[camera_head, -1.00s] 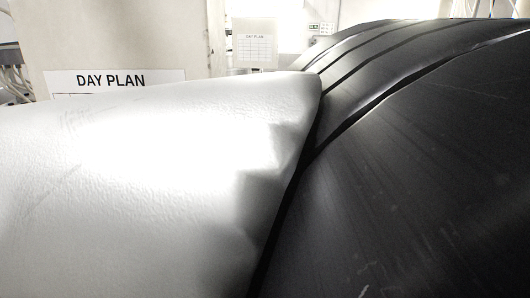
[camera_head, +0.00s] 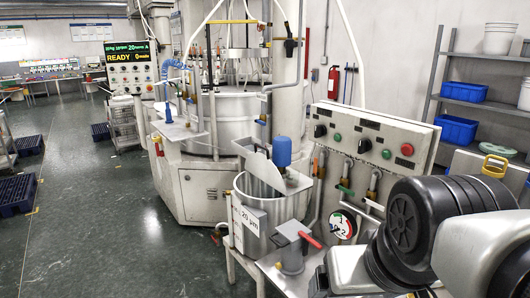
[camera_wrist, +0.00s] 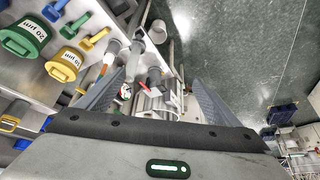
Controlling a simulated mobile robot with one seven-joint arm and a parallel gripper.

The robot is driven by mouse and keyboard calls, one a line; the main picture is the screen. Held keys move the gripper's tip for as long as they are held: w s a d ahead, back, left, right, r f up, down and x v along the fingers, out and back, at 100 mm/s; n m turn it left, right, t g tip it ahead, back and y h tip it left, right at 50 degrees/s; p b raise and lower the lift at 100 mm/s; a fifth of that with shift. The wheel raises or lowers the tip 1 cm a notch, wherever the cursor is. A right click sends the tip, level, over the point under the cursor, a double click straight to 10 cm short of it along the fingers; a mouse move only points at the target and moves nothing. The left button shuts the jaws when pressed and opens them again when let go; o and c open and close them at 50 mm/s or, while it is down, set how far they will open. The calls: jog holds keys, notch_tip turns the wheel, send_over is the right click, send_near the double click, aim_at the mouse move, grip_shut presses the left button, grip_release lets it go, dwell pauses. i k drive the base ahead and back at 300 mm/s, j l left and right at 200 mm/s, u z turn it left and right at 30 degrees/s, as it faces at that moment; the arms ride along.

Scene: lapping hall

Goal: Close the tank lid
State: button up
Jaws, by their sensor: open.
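The tank (camera_head: 240,205) is a round metal vessel low in the middle of the head view. A grey plate that looks like its lid (camera_head: 264,172) stands tilted up over the opening, so the tank looks open. A blue cylinder (camera_head: 282,152) stands beside the plate. In the wrist view my gripper (camera_wrist: 158,78) has its two grey fingers spread wide, with nothing held between them. Beyond the fingers, a pale round body (camera_wrist: 156,106) shows small; I cannot tell whether it is the tank. My gripper's fingers are not clear in the head view.
A red-handled valve (camera_head: 292,242) and a gauge (camera_head: 342,224) sit right of the tank. Behind is a control panel (camera_head: 372,140) with knobs. Green (camera_wrist: 25,38) and yellow (camera_wrist: 66,64) labelled containers show in the wrist view. Open floor (camera_head: 95,220) lies left.

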aim_at(259, 165)
jog(key=u, duration=0.15)
jog(key=i+j+z, duration=0.1)
jog(key=z, duration=0.3)
jog(key=i+j+z, duration=0.1)
jog(key=z, duration=0.3)
jog(key=i+j+z, duration=0.1)
jog(key=j+z, duration=0.15)
jog(key=z, duration=0.15)
jog(key=i+j+z, duration=0.25)
jog(key=j, duration=0.3)
jog(key=j+z, duration=0.25)
jog(key=j, duration=0.25)
jog(key=j+z, duration=0.2)
jog(key=j, duration=1.6)
jog(key=i+j, duration=0.15)
jog(key=j, duration=0.55)
jog(key=i+j, duration=0.1)
jog(key=j, duration=0.55)
jog(key=z, duration=0.05)
